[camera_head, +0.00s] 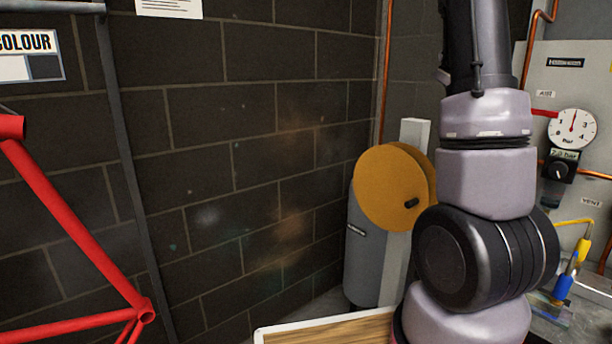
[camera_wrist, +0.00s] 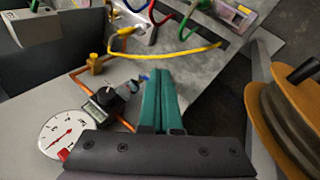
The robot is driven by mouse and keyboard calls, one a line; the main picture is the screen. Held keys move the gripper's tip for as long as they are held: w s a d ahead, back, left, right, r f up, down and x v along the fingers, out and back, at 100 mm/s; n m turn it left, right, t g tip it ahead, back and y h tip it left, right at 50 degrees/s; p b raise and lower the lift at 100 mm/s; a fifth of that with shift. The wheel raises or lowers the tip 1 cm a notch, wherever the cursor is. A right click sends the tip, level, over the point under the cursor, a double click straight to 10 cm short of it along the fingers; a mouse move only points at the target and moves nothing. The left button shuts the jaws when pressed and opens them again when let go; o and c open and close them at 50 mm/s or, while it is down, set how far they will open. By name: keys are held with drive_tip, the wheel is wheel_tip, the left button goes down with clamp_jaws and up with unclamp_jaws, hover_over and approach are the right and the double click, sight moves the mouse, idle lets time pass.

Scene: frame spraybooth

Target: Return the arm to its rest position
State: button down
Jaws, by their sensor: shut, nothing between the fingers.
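My arm stands upright at the right of the head view, with its grey and black links in front of the wall panel. My gripper is out of the head view. In the wrist view my gripper (camera_wrist: 161,78) shows as two teal fingers side by side, shut with nothing between them. Behind the fingers lies a grey panel with a yellow hose (camera_wrist: 180,52).
A pressure gauge (camera_head: 572,129) and copper pipes are on the panel at right. An orange reel (camera_head: 391,187) stands beside a grey cylinder (camera_head: 362,255). A red bicycle frame (camera_head: 75,222) is at left. A wooden-topped surface (camera_head: 330,330) lies at the bottom.

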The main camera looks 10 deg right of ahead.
drive_tip(key=s+a+r+n+t+y, duration=0.1)
drive_tip(key=s+a+r+t+y, duration=0.1)
drive_tip(key=a, duration=1)
drive_tip(key=s+a+r+n+t+y, duration=0.2)
drive_tip(key=a+r+t, duration=0.3)
drive_tip(key=a, duration=0.7)
drive_tip(key=s+a+r+n+t+y, duration=0.1)
drive_tip(key=a+r, duration=0.4)
drive_tip(key=a, duration=0.7)
drive_tip(key=s+t+y, duration=0.1)
drive_tip(key=t+y, duration=0.1)
drive_tip(key=shift+s+a+r+n+t, duration=0.15)
drive_tip(key=shift+s+r+n+t, duration=0.15)
drive_tip(key=shift+r+n, duration=0.1)
